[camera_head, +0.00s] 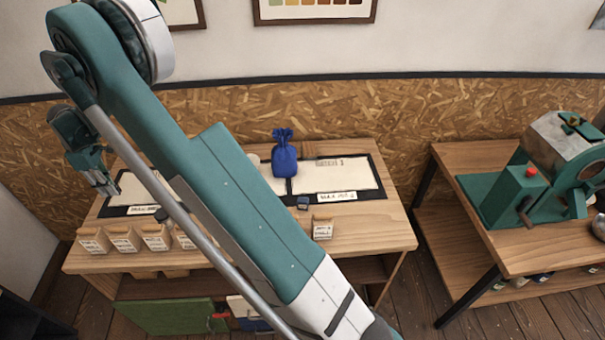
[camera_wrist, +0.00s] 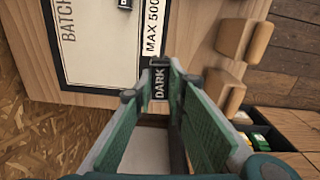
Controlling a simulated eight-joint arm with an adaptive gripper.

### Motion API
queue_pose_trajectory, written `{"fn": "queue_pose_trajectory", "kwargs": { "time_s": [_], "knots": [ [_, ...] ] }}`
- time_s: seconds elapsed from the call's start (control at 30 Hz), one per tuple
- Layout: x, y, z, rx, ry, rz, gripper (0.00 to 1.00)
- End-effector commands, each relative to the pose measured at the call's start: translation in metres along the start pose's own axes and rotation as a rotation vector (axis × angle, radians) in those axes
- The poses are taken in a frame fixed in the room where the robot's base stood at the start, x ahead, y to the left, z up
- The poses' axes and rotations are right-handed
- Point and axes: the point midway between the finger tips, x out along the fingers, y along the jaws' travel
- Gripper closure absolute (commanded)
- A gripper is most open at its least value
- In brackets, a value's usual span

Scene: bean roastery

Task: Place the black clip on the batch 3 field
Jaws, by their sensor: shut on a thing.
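My gripper (camera_wrist: 150,85) is shut on a black clip (camera_wrist: 160,82) with white "DARK" lettering, held between the fingertips. Behind it in the wrist view is a white field (camera_wrist: 100,45) with a black border, marked "BATCH" and "MAX 500"; its number is cut off. In the head view my gripper (camera_head: 104,188) hangs over the left end of the bench; the clip is too small to make out there. My arm hides much of the left field (camera_head: 128,190).
Small dark blocks lie by the right field (camera_head: 303,203) and the left field (camera_head: 162,214). Several paper bags (camera_head: 124,238) line the bench front; one (camera_head: 322,228) stands further right. A green roaster (camera_head: 530,190) is on the right table.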

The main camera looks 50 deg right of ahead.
Motion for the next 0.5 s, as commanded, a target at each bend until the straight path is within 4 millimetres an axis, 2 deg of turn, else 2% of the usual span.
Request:
{"fn": "queue_pose_trajectory", "kwargs": {
  "time_s": [0.3, 0.5],
  "knots": [
    [-0.086, 0.000, 0.000, 0.000, 0.000, 0.000, 0.91],
    [-0.128, 0.000, 0.000, 0.000, 0.000, 0.000, 0.91]
  ]
}}
